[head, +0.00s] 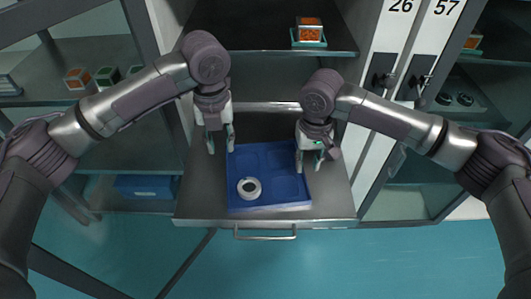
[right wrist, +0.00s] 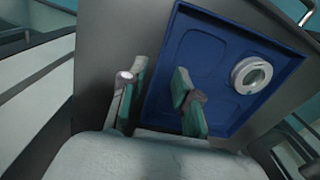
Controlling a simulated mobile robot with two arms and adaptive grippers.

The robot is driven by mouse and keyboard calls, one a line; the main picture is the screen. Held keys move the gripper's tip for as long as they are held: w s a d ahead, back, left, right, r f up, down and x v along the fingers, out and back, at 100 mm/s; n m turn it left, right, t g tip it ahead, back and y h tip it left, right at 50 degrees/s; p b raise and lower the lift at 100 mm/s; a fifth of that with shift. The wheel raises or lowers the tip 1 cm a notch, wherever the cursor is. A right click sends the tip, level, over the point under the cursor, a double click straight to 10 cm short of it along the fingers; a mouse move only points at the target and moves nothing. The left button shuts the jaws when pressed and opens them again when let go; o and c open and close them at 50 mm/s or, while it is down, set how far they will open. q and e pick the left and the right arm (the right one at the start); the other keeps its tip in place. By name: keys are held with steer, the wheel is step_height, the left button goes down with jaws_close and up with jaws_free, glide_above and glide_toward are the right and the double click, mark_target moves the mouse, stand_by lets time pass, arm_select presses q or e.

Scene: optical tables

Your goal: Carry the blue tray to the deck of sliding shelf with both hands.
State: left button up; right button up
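The blue tray (head: 273,196) lies flat on the grey deck of the pulled-out sliding shelf (head: 333,204). A white ring-shaped part (head: 249,188) sits in its front left compartment; the tray (right wrist: 212,68) and ring (right wrist: 251,75) also show in the right wrist view. My left gripper (head: 220,140) is open at the tray's back left corner, one finger outside and one near the edge; contact is unclear. My right gripper (head: 310,159) is open at the tray's right edge. In the right wrist view its fingers (right wrist: 157,98) lie either side of that edge, apart from each other.
A handle (head: 265,234) runs along the deck's front. A shelf above holds an orange box (head: 309,31). Side shelves hold small boxes (head: 77,78) and a blue bin (head: 146,187). The teal floor in front is clear.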

step_height(320, 180, up, 7)
stand_by(0.3)
steer(key=shift+s, duration=0.1)
stand_by(0.4)
